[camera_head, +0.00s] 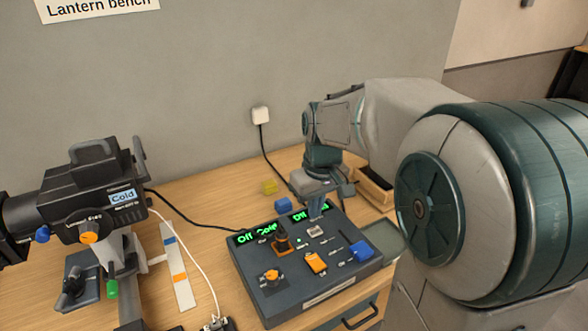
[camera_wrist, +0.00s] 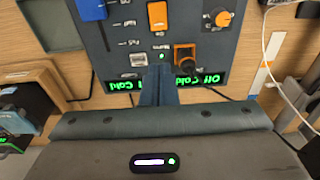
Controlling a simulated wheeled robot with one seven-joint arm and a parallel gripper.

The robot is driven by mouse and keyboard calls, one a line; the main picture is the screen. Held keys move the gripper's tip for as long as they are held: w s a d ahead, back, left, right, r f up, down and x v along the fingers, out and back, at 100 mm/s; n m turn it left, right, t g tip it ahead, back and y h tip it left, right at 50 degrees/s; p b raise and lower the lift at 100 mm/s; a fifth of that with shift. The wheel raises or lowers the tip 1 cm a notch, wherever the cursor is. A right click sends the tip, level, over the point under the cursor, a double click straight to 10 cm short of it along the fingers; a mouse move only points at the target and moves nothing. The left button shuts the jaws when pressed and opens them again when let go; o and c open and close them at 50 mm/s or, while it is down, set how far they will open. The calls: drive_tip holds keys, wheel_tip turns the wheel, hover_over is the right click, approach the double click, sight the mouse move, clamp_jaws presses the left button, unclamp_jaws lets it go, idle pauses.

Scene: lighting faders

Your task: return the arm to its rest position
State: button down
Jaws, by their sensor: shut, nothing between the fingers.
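I cannot tell whether the fingertips touch the panel.
A black lantern (camera_head: 95,195) labelled "Cold" stands at left, with a white cable beside it. A grey wall rises behind the bench.

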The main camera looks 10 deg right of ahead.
drive_tip(key=shift+s, duration=0.1)
drive_tip(key=s+a+m+t, duration=0.1)
drive_tip(key=s+m+t, duration=0.1)
drive_tip(key=s, duration=1.2)
drive_tip(key=shift+s+m, duration=0.35)
drive_tip(key=shift+m, duration=0.25)
drive_tip(key=c, duration=2.1)
unclamp_jaws()
drive_tip(key=shift+r, duration=0.1)
drive_tip(key=shift+c, duration=0.2)
